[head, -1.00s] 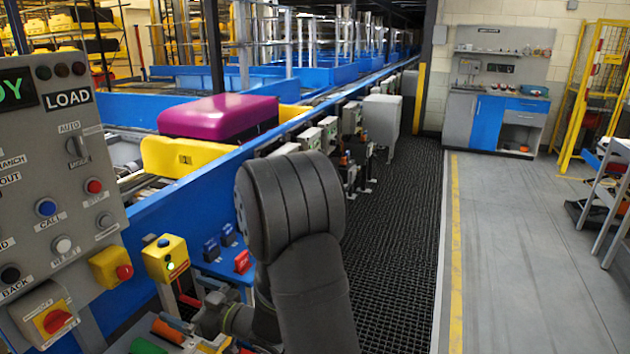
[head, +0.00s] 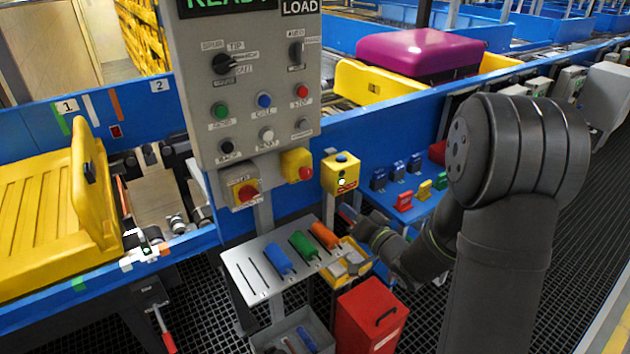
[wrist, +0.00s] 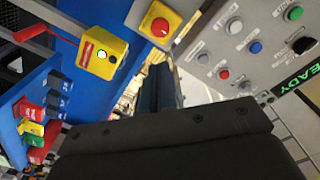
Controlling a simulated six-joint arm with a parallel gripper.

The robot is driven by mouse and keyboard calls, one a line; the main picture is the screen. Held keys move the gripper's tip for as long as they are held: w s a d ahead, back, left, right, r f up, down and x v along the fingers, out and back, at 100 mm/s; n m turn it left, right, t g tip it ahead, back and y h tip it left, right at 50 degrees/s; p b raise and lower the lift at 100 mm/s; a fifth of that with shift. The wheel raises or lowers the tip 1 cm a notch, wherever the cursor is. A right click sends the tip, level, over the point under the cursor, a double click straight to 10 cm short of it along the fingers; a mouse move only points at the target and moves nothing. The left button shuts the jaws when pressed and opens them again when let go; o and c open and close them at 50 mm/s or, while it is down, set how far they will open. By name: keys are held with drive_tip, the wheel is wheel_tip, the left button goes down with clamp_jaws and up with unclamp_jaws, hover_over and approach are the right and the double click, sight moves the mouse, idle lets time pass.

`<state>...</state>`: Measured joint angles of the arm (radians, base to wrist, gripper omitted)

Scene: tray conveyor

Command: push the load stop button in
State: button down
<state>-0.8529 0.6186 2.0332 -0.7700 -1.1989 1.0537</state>
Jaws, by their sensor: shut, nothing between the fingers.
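The load stop button (head: 301,90) is the red button marked STOP in the right column of the grey control panel (head: 200,60), under the LOAD label. In the wrist view the panel is inverted and the red stop button (wrist: 223,73) shows at its near side. My gripper (head: 352,216) is low and to the right of the panel, below the yellow button box, and apart from the stop button. Its dark shut fingers (wrist: 160,88) show in the wrist view with nothing between them. The fingertips are small and partly obscured in the head view.
A yellow box with a red mushroom button (head: 297,165) sits at the panel's lower right. Another yellow box (head: 340,173) stands beside it. A tool shelf (head: 245,270) and red bin (head: 370,318) are below. A magenta case (head: 420,53) lies on the conveyor.

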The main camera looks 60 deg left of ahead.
sight(308, 175)
drive_tip(key=m, duration=0.3)
drive_tip(key=a+m, duration=0.1)
drive_tip(key=m, duration=0.6)
drive_tip(key=shift+s+a+r, duration=0.25)
drive_tip(key=shift+r, duration=0.05)
drive_tip(key=a, duration=1.3)
drive_tip(key=shift+w+a+f, duration=0.2)
drive_tip(key=shift+w+a, duration=0.05)
drive_tip(key=shift+a, duration=0.25)
